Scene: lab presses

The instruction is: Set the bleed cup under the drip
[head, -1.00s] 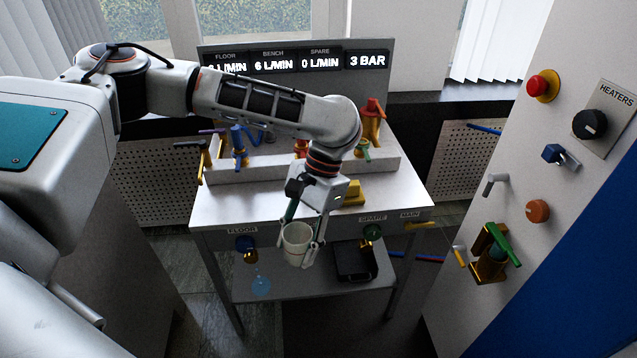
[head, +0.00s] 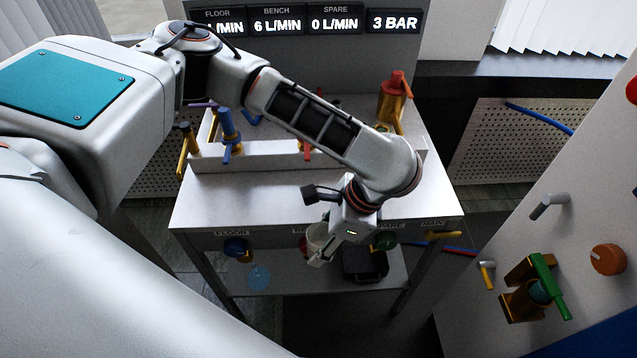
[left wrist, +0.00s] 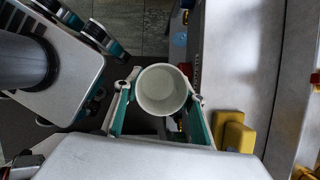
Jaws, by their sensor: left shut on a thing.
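The white bleed cup (head: 316,235) is in my left gripper (head: 320,252), in front of the bench's front edge. My gripper partly hides it in the head view. In the left wrist view the cup (left wrist: 162,92) is seen from above, looks empty, and has a finger on each side. A pale blue puddle (head: 259,278) lies on the lower shelf under the blue FLOOR valve (head: 236,247). The cup is to the right of that puddle. The puddle also shows in the left wrist view (left wrist: 180,40). My right gripper is not in view.
A black box (head: 365,264) sits on the lower shelf (head: 300,284), below the green SPARE valve (head: 386,240). The bench top (head: 245,200) overhangs the shelf. A panel with an orange knob (head: 608,259) stands at the right.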

